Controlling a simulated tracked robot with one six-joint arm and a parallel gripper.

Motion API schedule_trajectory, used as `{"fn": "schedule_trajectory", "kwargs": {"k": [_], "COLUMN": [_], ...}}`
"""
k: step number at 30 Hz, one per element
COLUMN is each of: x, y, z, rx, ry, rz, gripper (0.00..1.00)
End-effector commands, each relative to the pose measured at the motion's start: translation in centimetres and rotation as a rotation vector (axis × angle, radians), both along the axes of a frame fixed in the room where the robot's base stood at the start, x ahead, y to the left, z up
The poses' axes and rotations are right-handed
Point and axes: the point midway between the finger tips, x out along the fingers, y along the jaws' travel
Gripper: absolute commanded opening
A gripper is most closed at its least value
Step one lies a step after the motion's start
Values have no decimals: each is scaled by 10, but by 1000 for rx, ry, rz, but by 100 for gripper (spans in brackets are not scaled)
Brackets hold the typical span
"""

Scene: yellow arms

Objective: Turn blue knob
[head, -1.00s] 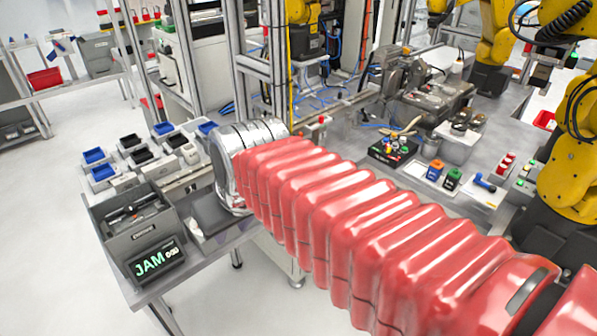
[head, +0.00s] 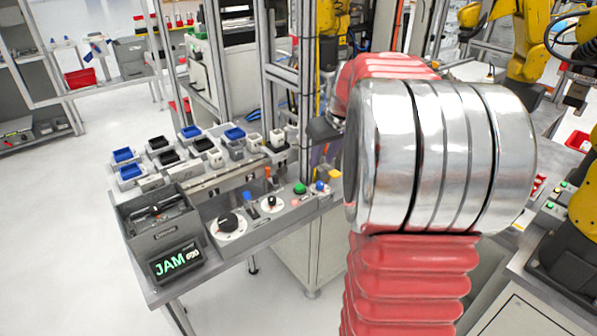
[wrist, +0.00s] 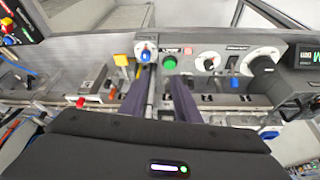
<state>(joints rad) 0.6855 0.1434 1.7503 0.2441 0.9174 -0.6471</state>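The blue knob (head: 319,186) sits at the right end of the grey control panel (head: 290,210), beside a green button. In the wrist view the blue knob (wrist: 146,52) stands on a white round dial, just beyond the tip of the left finger. The knob is a little left of the middle of the gap, and I see no contact. In the head view my silver and red arm hides most of the gripper.
A green button (wrist: 169,62) is right of the knob and a yellow part (wrist: 121,60) left of it. Further along are a small black knob (head: 271,203), a blue lever (head: 247,198), a large black knob (head: 228,221) and a JAM display (head: 176,262). Blue and black bins (head: 168,158) stand behind.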

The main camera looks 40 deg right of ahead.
Motion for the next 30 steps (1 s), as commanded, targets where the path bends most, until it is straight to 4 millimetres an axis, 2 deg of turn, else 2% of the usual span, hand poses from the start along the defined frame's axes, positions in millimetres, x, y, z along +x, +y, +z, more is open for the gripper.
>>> {"fn": "schedule_trajectory", "kwargs": {"k": [1,3,6,20,26,30], "x": [0,1,2,3,9,17], "y": [-16,-29,-39,-40,-41,-42], "z": [-5,-10,-12,-16,-32,-51], "rx": [2,4,3,3,4,4], "ry": [3,2,1,1,2,2], "rz": [-10,-13,-14,-14,-15,-15], "gripper": [29,29,29,29,29,29]}}
